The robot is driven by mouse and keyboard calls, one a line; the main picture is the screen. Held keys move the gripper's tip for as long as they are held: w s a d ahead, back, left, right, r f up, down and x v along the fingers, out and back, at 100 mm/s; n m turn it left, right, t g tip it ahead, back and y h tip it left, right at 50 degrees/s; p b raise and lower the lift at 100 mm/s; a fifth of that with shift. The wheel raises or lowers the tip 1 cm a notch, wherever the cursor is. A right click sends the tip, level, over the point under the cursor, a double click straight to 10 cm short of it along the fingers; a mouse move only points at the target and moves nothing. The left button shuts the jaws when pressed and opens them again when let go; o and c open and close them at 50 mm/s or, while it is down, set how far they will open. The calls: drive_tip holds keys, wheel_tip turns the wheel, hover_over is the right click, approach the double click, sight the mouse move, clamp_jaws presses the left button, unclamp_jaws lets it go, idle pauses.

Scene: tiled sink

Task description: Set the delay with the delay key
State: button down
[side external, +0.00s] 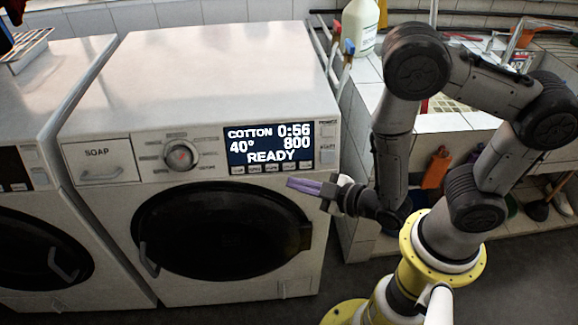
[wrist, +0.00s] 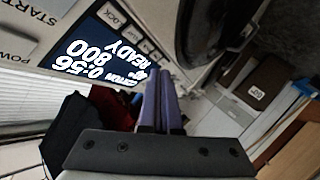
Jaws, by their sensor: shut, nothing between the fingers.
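The washing machine (side external: 215,110) has a dark display (side external: 268,146) reading COTTON 0:56, 40°, 800, READY. The display also shows, turned nearly upside down, in the wrist view (wrist: 62,50). A row of small keys (side external: 271,169) runs under it; their labels are too small in the side view to tell which is the delay key. In the wrist view one key reads LOCK (wrist: 112,15). My gripper (side external: 291,183) has purple fingers, shut and empty, just below the right part of the key row. The fingertips (wrist: 160,72) hide part of that row in the wrist view. I cannot tell whether they touch the panel.
The program dial (side external: 181,156) and soap drawer (side external: 101,163) are left of the display. The round dark door (side external: 222,230) is below. START and POWER keys (wrist: 30,15) are beside the display. A second machine (side external: 35,190) stands left; a tiled sink counter (side external: 445,120) is behind my arm.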

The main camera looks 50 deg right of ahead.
sight(283, 169)
drive_tip(key=shift+w+d+f, duration=0.35)
drive_tip(key=shift+w+d, duration=0.4)
drive_tip(key=shift+w+d+f, duration=0.35)
drive_tip(key=shift+w+d, duration=0.4)
drive_tip(key=shift+w+d, duration=0.1)
drive_tip(key=shift+d, duration=0.05)
idle(1.1)
drive_tip(key=shift+w+d+f, duration=0.15)
drive_tip(key=shift+w, duration=0.05)
drive_tip(key=shift+w+d+f, duration=0.1)
drive_tip(key=shift+w+d, duration=0.15)
idle(0.8)
drive_tip(key=shift+s+a, duration=0.1)
drive_tip(key=shift+a, duration=0.05)
drive_tip(key=shift+s+a+r, duration=0.25)
drive_tip(key=shift+s+a, duration=0.15)
drive_tip(key=shift+s, duration=0.05)
idle(0.4)
drive_tip(key=shift+s+a+r, duration=0.4)
drive_tip(key=shift+s+a, duration=0.45)
drive_tip(key=shift+s+a+r, duration=0.4)
drive_tip(key=shift+s+a, duration=0.4)
drive_tip(key=shift+s, duration=0.05)
idle(1.3)
